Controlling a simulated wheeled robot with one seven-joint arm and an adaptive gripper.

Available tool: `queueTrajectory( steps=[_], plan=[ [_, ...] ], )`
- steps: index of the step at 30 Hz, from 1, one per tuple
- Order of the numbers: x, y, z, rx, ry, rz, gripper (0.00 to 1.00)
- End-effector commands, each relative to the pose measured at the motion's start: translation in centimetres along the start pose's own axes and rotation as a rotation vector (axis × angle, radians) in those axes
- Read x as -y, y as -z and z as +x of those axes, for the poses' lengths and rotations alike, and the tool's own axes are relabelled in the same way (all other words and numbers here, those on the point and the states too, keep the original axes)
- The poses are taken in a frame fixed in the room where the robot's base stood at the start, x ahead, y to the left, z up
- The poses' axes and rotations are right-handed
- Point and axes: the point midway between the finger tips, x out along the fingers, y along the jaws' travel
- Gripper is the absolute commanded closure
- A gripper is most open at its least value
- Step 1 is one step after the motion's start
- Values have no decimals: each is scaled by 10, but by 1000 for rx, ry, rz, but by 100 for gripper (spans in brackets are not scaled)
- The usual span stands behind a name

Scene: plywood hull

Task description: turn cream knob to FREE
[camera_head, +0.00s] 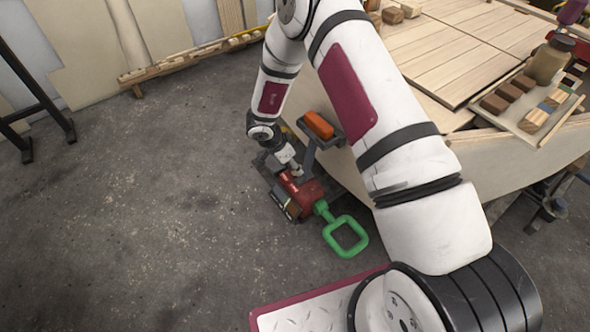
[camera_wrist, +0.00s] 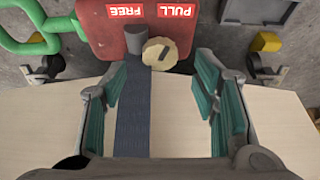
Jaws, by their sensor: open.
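The cream knob (camera_wrist: 160,53) is round and sits at the edge of a red housing (camera_wrist: 105,35), with a short dark mark on its face. The housing bears two upside-down labels, FREE (camera_wrist: 126,11) at left and PULL (camera_wrist: 177,11) at right; the mark lies on the knob's right side. My gripper (camera_wrist: 160,78) is open and empty, its teal-padded fingers spread to either side, with the knob ahead between the tips and apart from them. In the head view the red housing (camera_head: 311,192) is low beside the hull, with my gripper (camera_head: 292,168) over it; the knob is hidden there.
A dark grey peg (camera_wrist: 136,40) stands left of the knob, and a dark strip (camera_wrist: 133,115) runs down the pale wood. A green loop handle (camera_head: 346,236) juts from the housing. An orange block (camera_head: 319,125) is close behind.

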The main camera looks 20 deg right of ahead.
Motion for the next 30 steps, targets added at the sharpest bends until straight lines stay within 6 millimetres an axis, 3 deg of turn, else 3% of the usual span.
queueTrajectory(
  steps=[3, 7, 19, 20, 26, 30],
  plan=[
    [0, -1, 21, -1, -1, -1, 46],
    [0, -1, 33, 0, 1, -1, 46],
    [0, 0, 40, 0, 1, -1, 46],
    [0, 0, 40, 0, 1, -1, 48],
    [0, 0, 40, 0, 1, -1, 93],
    [0, 0, 40, 0, 1, -1, 94]
  ],
)
